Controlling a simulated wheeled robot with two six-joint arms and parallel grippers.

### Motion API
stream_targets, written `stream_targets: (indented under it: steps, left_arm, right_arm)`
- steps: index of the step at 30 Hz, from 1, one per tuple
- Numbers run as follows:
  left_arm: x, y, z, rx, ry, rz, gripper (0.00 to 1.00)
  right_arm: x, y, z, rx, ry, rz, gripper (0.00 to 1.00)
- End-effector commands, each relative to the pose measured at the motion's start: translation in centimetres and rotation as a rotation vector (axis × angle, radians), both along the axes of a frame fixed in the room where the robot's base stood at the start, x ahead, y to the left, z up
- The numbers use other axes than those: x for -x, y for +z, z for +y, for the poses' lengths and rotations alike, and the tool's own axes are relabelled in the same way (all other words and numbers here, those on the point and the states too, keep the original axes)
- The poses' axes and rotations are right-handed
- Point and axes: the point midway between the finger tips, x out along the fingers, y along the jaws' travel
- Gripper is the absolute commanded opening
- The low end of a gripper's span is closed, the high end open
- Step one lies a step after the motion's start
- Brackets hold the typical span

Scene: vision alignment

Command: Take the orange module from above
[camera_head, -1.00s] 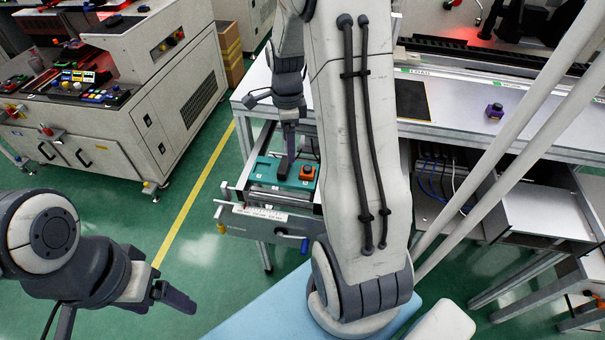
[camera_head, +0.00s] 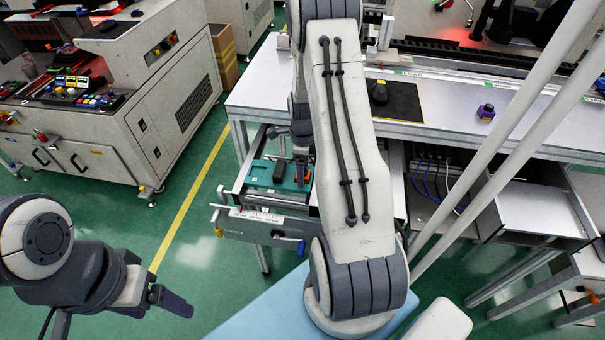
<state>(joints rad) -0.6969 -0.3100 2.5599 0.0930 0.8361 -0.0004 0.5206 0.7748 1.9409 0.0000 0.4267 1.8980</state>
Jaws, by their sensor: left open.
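The teal tray (camera_head: 262,174) sits in the pulled-out drawer under the table, left of my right arm. The orange module is almost wholly hidden behind my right gripper and arm, at the tray's right side. My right gripper (camera_head: 301,174) points down over that spot; its fingertips are partly hidden, and I cannot tell whether they touch or hold the module. A dark block (camera_head: 269,168) shows on the tray to the left. My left gripper (camera_head: 172,302) is open and empty at the lower left, far from the tray, above the green floor.
The white table (camera_head: 450,112) carries a black mat (camera_head: 403,102) with a dark object (camera_head: 379,92) on it, and a purple module (camera_head: 487,112). A machine cabinet (camera_head: 180,105) stands at the left. Green floor lies clear between it and the drawer.

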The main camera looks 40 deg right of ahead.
Motion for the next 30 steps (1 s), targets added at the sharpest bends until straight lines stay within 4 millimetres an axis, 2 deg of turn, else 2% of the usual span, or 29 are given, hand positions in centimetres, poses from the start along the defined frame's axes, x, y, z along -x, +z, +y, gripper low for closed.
stream_targets:
  steps: [8, 9, 11, 15, 16, 25, 30]
  left_arm:
    - [0.0, 0.1, 0.0, 0.000, 0.000, 0.000, 0.79]
    - [0.0, 0.1, 0.0, 0.000, 0.000, 0.000, 0.79]
    - [0.0, 0.1, 0.0, 0.000, 0.000, 0.000, 0.79]
    - [0.0, 0.1, 0.0, 0.000, 0.000, 0.000, 0.79]
    - [0.0, 0.1, 0.0, 0.000, 0.000, 0.000, 0.79]
    - [0.0, 0.0, 0.0, 0.000, 0.000, 0.000, 0.79]
    - [0.0, -0.4, 0.0, 0.000, 0.000, 0.000, 0.79]
  right_arm:
    - [0.0, -0.6, 0.0, 0.001, 0.000, -0.001, 0.85]
    - [0.0, -0.6, 0.0, 0.001, 0.000, -0.001, 0.81]
    - [0.0, -0.6, 0.0, 0.001, 0.000, -0.001, 0.58]
    - [0.0, -0.5, 0.0, 0.001, 0.000, -0.001, 0.05]
    - [0.0, -0.5, 0.0, 0.001, 0.000, -0.001, 0.00]
    - [0.0, -0.3, -0.1, 0.001, 0.000, -0.002, 0.00]
    - [-0.1, 0.9, -0.1, 0.002, 0.000, -0.005, 0.00]
